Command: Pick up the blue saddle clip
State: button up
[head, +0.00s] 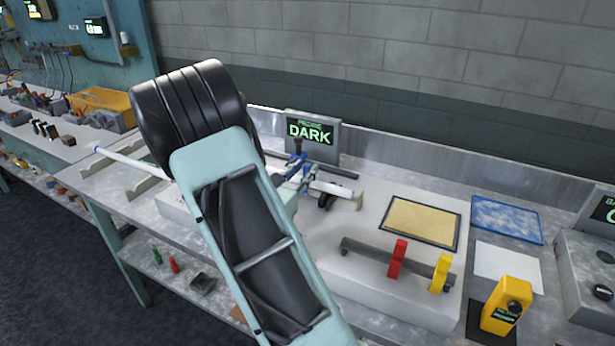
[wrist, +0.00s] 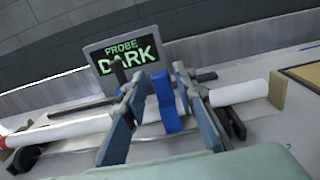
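The blue saddle clip (wrist: 168,104) stands upright in the middle of the wrist view, over the line of the white tube (wrist: 242,92). My gripper (wrist: 158,82) is open, with one finger on each side of the clip. A narrow gap shows between the left finger and the clip; the right finger looks very close to it, and I cannot tell if it touches. In the head view my gripper (head: 300,168) is low over the bench at the tube, and my arm hides much of that area. The clip's lower part is partly hidden.
A screen reading "PROBE DARK" (head: 312,133) stands just behind. A red clip (head: 397,259) and a yellow clip (head: 441,272) sit on a dark rail to the right. A tan framed pad (head: 421,222) lies behind them. A yellow device (head: 507,306) stands at the front right.

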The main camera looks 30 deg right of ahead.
jog(key=c, duration=0.5)
